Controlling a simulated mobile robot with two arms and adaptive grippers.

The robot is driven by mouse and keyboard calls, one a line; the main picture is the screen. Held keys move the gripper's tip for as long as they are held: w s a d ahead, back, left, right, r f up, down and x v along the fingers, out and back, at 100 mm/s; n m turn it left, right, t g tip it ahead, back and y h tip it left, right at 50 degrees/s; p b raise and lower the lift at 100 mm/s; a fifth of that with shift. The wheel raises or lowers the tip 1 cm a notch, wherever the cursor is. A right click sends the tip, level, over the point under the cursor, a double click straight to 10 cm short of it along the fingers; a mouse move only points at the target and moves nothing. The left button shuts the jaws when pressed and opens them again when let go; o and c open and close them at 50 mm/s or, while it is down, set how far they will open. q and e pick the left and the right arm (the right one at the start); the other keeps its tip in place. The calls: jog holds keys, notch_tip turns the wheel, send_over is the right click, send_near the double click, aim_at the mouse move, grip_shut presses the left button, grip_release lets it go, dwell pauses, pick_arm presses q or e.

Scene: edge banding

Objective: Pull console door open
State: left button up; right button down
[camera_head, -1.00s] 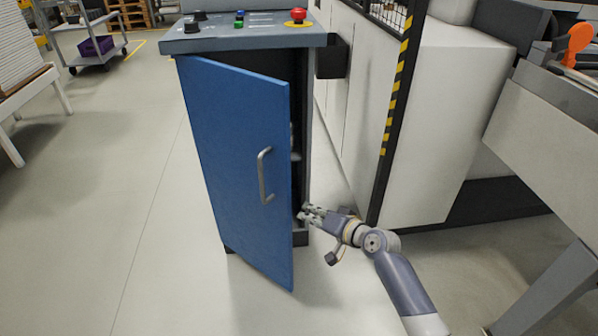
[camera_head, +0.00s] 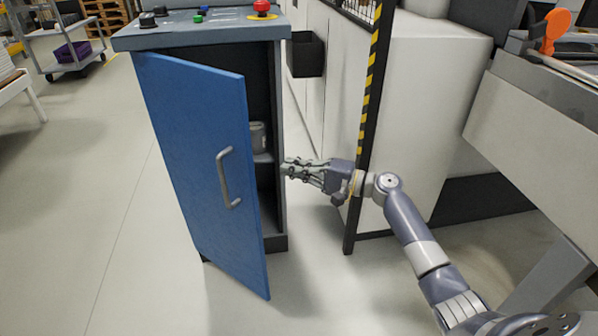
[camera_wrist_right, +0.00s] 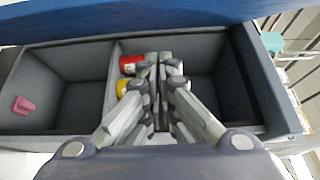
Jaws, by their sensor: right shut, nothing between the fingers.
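The console (camera_head: 262,246) is a grey cabinet with a blue door (camera_head: 195,150). The door stands partly open, with a dark gap along its right edge. Its metal handle (camera_head: 227,178) is on the outer face, and nothing grips it. My right gripper (camera_head: 287,169) is shut and empty, with its fingertips by the right side of the console opening. The right wrist view shows the shut fingers (camera_wrist_right: 160,62) in front of the console's inside, split by a divider (camera_wrist_right: 112,75). Whether they touch anything is unclear. My left gripper is out of view.
Inside are a red can (camera_wrist_right: 130,63), a yellow item (camera_wrist_right: 122,86) and a pink item (camera_wrist_right: 23,105). A striped post (camera_head: 371,90) and white machine (camera_head: 420,110) stand close on the right. The floor (camera_head: 110,180) left of the door is clear.

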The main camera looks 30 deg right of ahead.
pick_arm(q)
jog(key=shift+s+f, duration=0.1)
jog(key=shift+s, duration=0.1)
pick_arm(e)
jog(key=w+a, duration=0.2)
jog(key=a, duration=0.5)
jog(key=shift+a, duration=0.2)
